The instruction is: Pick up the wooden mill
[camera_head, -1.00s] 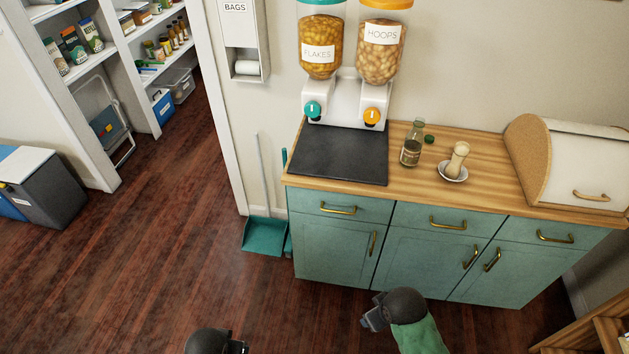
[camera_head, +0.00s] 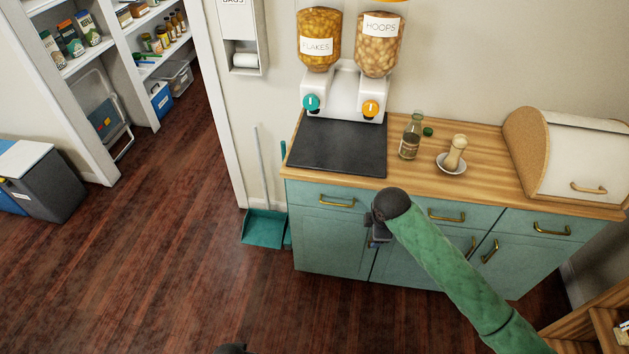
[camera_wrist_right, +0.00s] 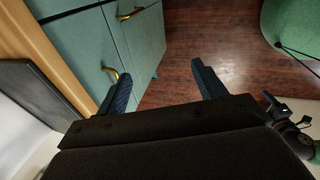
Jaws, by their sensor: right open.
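The wooden mill (camera_head: 456,152) is pale, with a rounded head and narrow waist. My right gripper (camera_head: 378,236) hangs in front of the green cabinet's drawers, below the counter edge and left of the mill. In the right wrist view its two fingers (camera_wrist_right: 160,83) are spread apart with nothing between them; the mill is not in that view. Only a dark bit of my left arm shows at the bottom edge in the head view, and its gripper is not visible.
The bottle (camera_head: 411,137) and a small green cap (camera_head: 428,132) stand close left of the mill. A bread box (camera_head: 578,165) is to the right. A dark mat (camera_head: 340,150) and cereal dispensers (camera_head: 345,92) are at left. The counter's front edge (camera_head: 480,196) lies between gripper and mill.

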